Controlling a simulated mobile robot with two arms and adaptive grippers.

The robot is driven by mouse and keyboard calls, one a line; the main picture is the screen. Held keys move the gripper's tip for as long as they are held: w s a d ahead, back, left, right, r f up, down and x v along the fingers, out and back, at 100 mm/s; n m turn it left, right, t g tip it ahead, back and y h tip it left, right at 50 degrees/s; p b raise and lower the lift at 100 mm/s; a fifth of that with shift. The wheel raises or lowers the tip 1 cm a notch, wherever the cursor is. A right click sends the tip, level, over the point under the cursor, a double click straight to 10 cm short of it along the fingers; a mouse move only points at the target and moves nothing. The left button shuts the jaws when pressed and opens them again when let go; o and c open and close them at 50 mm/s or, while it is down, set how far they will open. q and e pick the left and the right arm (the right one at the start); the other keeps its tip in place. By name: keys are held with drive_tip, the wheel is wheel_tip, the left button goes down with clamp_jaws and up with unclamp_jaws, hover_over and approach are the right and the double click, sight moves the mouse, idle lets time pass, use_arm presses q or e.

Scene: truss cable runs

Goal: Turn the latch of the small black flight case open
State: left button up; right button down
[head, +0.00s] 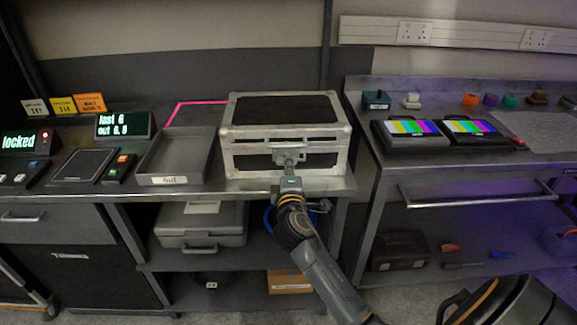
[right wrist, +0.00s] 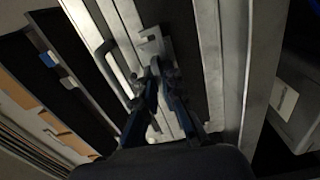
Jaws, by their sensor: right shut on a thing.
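The small black flight case (head: 282,106) has silver edges and a black top, and stands on the bench in the head view. Its lid is down. The latch (head: 287,150) is on the middle of its front face. My right gripper (head: 289,164) is at the latch, with its fingers shut on it. In the right wrist view the right gripper (right wrist: 155,75) closes at the light metal latch plate (right wrist: 149,46) on the case front (right wrist: 213,60). The fingers hide part of the latch, so its exact turn is hard to tell. My left gripper is not in view.
A grey tray (head: 169,181) labelled "out" stands left of the case. A display (head: 124,125) and several control boxes are farther left. A grey case (head: 202,226) lies on the shelf below. Two colour-bar monitors (head: 412,133) stand on the right bench, across a gap.

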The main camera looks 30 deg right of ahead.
drive_tip(key=shift+f, duration=0.1)
drive_tip(key=c, duration=1.5)
unclamp_jaws()
drive_tip(key=v, duration=1.2)
